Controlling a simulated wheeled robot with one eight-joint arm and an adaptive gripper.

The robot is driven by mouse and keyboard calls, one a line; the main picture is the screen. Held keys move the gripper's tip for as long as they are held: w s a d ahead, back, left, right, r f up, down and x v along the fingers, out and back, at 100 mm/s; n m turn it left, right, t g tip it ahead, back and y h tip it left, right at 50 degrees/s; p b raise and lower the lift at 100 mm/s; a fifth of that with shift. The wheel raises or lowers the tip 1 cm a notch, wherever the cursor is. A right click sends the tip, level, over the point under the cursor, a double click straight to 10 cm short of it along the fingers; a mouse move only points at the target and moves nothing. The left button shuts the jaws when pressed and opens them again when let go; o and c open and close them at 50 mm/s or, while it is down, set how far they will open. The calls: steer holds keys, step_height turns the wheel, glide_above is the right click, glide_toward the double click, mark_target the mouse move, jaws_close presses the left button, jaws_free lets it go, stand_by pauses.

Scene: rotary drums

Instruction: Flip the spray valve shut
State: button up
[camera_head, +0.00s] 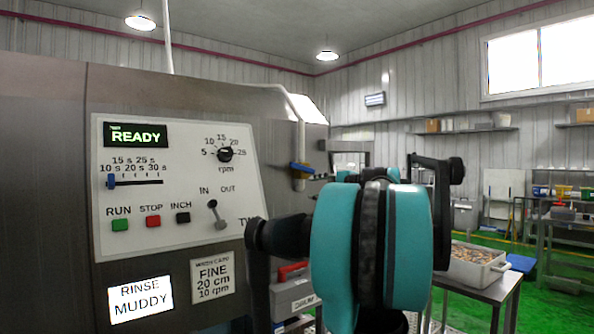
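The spray valve (301,169) has a blue lever on a pale vertical pipe, just right of the control panel. Its lever lies roughly crosswise to the pipe, slanting slightly down to the right. My gripper (353,205) is seen from behind, below and right of the valve in the picture. My teal wrist hides most of it. Black finger linkages stick out widely on both sides, so it looks open. The fingertips and anything between them are hidden. I see no contact with the valve, but the depth between them is unclear.
The control panel (172,185) shows READY, with a switch (215,214) and buttons. A RINSE MUDDY sign (141,299) is below. A red-handled box (292,293) stands behind my gripper. A filled tray (474,267) sits on a metal table at right. Green floor is visible beyond.

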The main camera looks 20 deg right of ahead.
steer(key=m+t, duration=0.2)
glide_toward(299, 167)
steer(key=shift+h, duration=0.3)
steer(key=x, duration=1.1)
steer(key=shift+s+a+r, duration=0.1)
steer(key=shift+a+r, duration=0.05)
steer(key=shift+a, duration=0.05)
jaws_close()
